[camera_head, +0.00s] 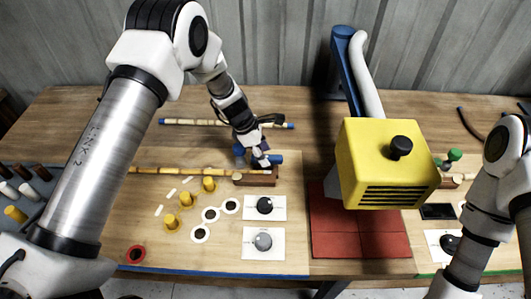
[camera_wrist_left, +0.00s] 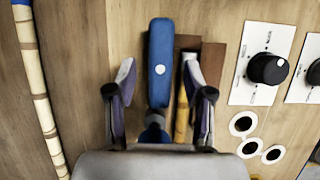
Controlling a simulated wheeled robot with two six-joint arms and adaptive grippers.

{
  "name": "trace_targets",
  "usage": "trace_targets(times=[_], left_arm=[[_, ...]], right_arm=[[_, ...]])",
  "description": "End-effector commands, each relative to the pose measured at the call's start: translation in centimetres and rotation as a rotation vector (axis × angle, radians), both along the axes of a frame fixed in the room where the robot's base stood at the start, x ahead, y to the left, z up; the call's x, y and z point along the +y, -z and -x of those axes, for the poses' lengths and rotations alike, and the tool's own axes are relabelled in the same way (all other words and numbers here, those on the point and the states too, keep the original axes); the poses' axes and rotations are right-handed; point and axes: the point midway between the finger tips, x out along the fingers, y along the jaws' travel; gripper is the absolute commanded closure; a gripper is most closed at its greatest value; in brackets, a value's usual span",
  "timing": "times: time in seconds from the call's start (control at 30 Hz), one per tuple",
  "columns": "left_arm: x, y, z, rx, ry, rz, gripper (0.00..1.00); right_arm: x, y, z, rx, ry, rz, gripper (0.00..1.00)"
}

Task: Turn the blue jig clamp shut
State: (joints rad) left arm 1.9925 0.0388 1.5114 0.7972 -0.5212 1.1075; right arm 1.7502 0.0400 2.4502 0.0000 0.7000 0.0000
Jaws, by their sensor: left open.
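The blue jig clamp (camera_head: 274,159) sits at a brown wooden block (camera_head: 258,178) in the middle of the table. In the left wrist view its blue bar (camera_wrist_left: 160,60), with a white dot, stretches away from my gripper. The block (camera_wrist_left: 212,66) lies to its right. My left gripper (camera_wrist_left: 160,78) is open, its fingers on either side of the blue bar; contact cannot be told. In the head view my left gripper (camera_head: 258,157) partly hides the clamp. A rattan pole (camera_head: 190,171) runs to the block; its end (camera_wrist_left: 182,115) shows between the fingers. My right gripper is out of view.
Another rattan pole (camera_head: 210,123) lies behind. Two dial panels (camera_head: 263,242) and several yellow pegs (camera_head: 208,185) stand in front. A yellow box (camera_head: 385,160) on a blue post (camera_head: 348,70) hangs over a red mat (camera_head: 335,240) to the right.

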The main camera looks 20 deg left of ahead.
Motion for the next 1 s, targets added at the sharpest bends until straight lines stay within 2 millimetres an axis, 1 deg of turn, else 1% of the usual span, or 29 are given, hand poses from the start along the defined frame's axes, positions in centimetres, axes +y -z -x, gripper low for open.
trace_targets(times=[0.1, 0.33, 0.37, 0.4, 0.5, 0.77, 1.0], left_arm=[[-0.42, 0.97, -0.09, 0.001, 0.001, 0.0, 0.48], [-0.5, 1.23, -0.14, -0.002, 0.001, 0.001, 0.48], [-0.49, 1.22, -0.14, -0.002, 0.001, 0.001, 0.55], [-0.5, 1.22, -0.13, -0.001, 0.001, 0.001, 0.69], [-0.49, 1.22, -0.13, 0.0, 0.001, 0.0, 1.0], [-0.47, 1.23, -0.12, -0.001, 0.005, 0.0, 1.0], [-0.46, 1.32, -0.14, 0.0, 0.061, 0.0, 1.0]], right_arm=[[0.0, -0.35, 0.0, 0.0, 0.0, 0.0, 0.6], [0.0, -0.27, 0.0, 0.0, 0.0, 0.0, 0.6], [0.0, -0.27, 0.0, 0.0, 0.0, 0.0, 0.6], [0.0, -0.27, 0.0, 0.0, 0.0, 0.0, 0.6], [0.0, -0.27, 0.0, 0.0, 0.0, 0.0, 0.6], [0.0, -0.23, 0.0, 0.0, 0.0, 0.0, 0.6], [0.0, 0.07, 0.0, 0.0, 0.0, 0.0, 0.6]])
